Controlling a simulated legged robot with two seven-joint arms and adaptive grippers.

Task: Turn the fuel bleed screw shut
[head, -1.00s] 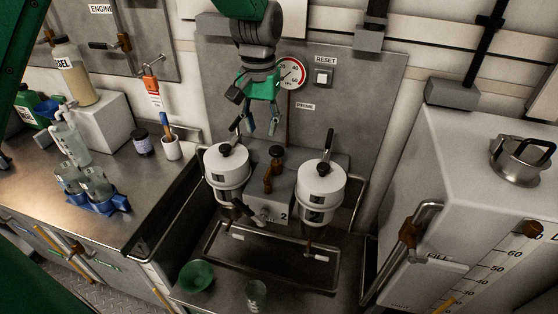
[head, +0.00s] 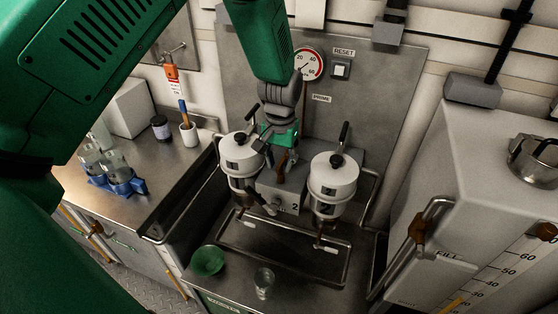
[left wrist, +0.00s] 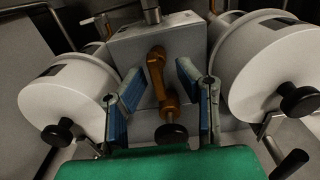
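My left gripper (head: 276,152) reaches down from above between two white filter canisters. In the left wrist view its fingers (left wrist: 160,72) are apart, with blue pads on either side of a brown metal fitting (left wrist: 156,78) on the grey block (left wrist: 125,48). I cannot tell whether either pad touches it. A dark round knob (left wrist: 171,132) sits at the fitting's near end, between the fingers. Which of these parts is the fuel bleed screw is not labelled. In the head view the gripper hides most of the fitting. My right gripper is not in view.
The left canister (head: 240,156) and right canister (head: 333,175), with black knobs, stand close on both sides. A drip tray (head: 285,262), green bowl (head: 207,260) and glass (head: 264,281) are below. A pressure gauge (head: 309,63) is behind, and a large white tank (head: 470,150) at right.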

